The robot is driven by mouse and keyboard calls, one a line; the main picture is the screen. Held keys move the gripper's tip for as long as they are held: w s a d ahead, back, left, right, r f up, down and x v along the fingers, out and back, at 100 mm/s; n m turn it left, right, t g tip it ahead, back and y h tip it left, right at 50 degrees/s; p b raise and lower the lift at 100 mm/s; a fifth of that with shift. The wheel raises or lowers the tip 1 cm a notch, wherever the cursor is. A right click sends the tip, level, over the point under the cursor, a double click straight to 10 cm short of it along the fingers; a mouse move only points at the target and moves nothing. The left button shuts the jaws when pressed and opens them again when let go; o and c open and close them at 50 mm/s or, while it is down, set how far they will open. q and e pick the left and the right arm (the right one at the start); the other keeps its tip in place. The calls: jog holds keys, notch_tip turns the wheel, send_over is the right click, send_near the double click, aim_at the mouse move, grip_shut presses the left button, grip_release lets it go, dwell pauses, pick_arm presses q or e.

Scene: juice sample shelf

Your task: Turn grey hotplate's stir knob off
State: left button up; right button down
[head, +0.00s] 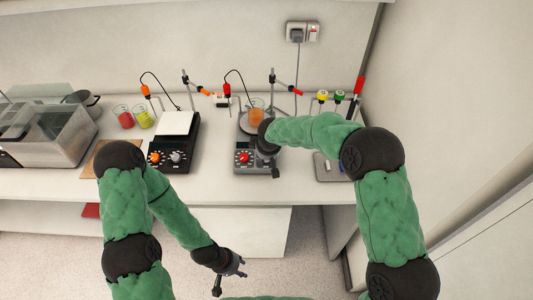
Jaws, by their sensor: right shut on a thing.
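The grey hotplate (241,140) stands on the bench in the middle of the head view. Its red knob (243,157) shows at the front left. A beaker of orange liquid (256,114) is on its plate. My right gripper (270,166) reaches down over the front right of this hotplate and is shut on the stir knob there. The gripper hides that knob, so its setting cannot be seen. My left gripper (230,275) hangs low in front of the bench, away from the hotplate, with its fingers apart and empty.
A black hotplate (188,147) with orange and grey knobs stands to the left. Beakers with red juice (125,118) and yellow juice (145,117) are farther left. Bare bench (213,160) lies between the hotplates.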

jog(key=shift+n+p, duration=0.45)
jog(key=shift+n, duration=0.45)
jog(key=c, duration=0.9)
grip_release()
jog(key=v, duration=1.2)
